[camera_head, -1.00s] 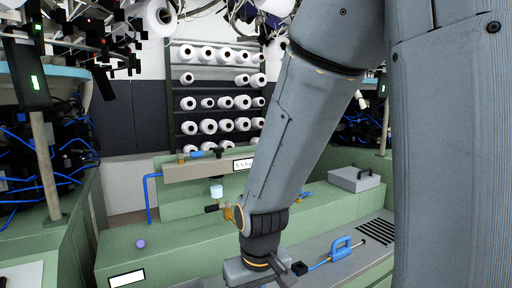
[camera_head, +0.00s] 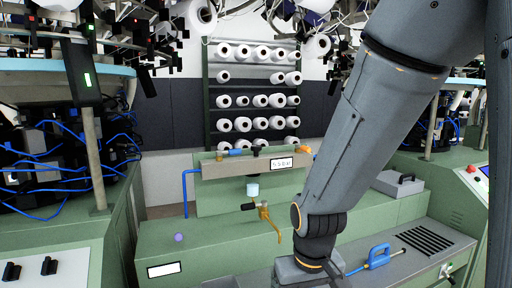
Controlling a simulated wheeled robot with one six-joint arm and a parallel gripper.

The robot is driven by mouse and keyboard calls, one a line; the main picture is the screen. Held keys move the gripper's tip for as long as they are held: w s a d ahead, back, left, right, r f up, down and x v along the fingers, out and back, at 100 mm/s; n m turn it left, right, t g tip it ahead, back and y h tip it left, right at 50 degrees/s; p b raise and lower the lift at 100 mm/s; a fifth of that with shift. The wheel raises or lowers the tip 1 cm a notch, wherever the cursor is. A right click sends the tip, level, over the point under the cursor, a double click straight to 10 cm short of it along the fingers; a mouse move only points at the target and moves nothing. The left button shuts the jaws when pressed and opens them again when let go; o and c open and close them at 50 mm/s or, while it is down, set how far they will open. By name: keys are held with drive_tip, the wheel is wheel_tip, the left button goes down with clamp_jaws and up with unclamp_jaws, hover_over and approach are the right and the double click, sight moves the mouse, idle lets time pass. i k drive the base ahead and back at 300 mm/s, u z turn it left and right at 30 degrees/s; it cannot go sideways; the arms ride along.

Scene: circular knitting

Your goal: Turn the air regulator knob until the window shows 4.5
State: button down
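The air regulator unit is a beige-grey bar (camera_head: 232,170) on the green machine housing at the back centre. Its white window (camera_head: 285,164) has small dark characters that look like 5.5 bar, though they are blurred. A dark knob (camera_head: 257,149) appears to stand on top of the bar, above a pale blue bowl (camera_head: 252,190) hanging below. My gripper (camera_head: 312,270) is low at the bottom edge, in front of and below the regulator, well apart from the knob. Its fingers are mostly cut off by the frame, so its opening is hidden.
A brass valve with a black handle (camera_head: 264,212) stands left of my wrist. A blue-handled tool (camera_head: 379,255) and a grey case (camera_head: 398,184) lie to the right. A purple ball (camera_head: 179,237) rests on the green surface. Knitting machines flank both sides.

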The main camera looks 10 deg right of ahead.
sight(256, 148)
drive_tip(key=z, duration=0.5)
drive_tip(key=k, duration=1.15)
drive_tip(key=u, duration=0.7)
drive_tip(key=i, duration=1.25)
drive_tip(key=u, duration=0.05)
